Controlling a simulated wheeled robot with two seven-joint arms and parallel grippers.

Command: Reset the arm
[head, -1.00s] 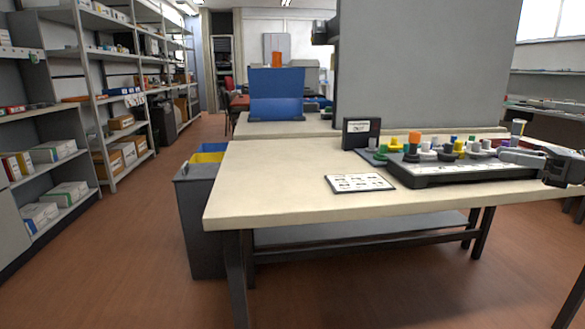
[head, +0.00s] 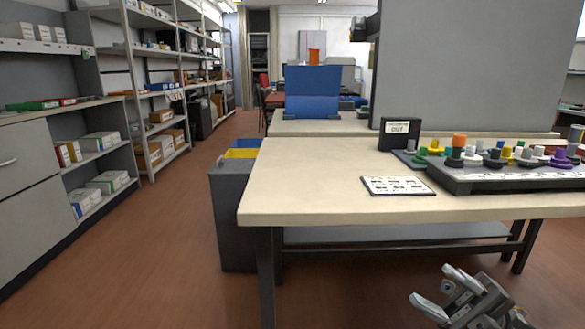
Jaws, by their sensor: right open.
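My right gripper (head: 446,294) shows at the bottom right of the head view. It is in front of the table and lower than its top, clear of everything. Its two light grey fingers are spread apart with nothing between them. My left gripper is outside the view.
A cream table (head: 330,195) holds a black tray (head: 480,182) with several coloured knobbed pieces, a printed card (head: 397,186) and an OUT sign (head: 400,134). A dark bin (head: 232,210) stands at its left end. Shelves (head: 130,100) line the left. Floor between is clear.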

